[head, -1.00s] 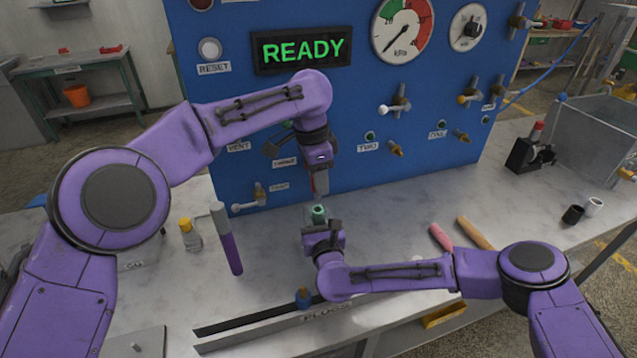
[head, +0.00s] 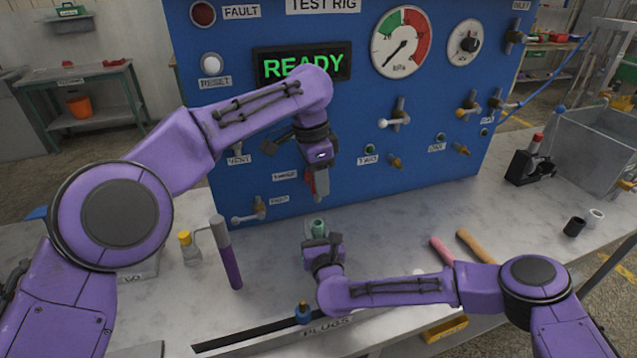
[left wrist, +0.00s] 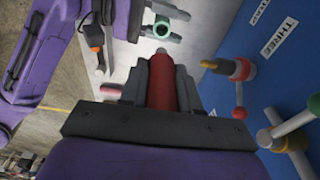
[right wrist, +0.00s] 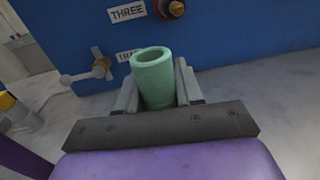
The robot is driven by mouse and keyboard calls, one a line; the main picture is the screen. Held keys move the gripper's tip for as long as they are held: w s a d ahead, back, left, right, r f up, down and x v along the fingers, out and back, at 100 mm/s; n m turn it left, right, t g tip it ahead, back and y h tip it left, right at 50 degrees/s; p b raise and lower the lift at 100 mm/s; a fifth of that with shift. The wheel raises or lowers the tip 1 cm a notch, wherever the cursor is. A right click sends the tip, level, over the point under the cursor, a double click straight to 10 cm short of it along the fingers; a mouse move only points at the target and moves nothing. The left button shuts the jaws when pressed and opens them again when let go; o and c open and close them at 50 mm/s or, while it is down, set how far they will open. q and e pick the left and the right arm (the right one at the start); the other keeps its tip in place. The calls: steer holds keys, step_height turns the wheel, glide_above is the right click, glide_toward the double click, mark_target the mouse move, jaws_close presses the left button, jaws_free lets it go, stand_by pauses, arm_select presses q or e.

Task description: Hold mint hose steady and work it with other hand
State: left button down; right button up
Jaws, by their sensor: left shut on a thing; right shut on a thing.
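The mint hose (head: 318,226) is a short, pale green tube with its open end up. My right gripper (head: 321,242) is shut on it low over the bench; the open mouth shows in the right wrist view (right wrist: 154,70). My left gripper (head: 321,188) is shut on a red cylindrical piece (left wrist: 166,82) with a grey tip, above the hose and apart from it. In the left wrist view, green tubing (left wrist: 161,21) shows beyond that tip. The lower part of the hose is hidden by my right gripper.
The blue panel (head: 350,135) with valves and gauges stands close behind both grippers. Pink (head: 441,250) and tan (head: 476,246) handles lie at right. A blue plug (head: 303,312) is in front.

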steer(key=o, duration=1.1)
steer(key=shift+o, duration=0.2)
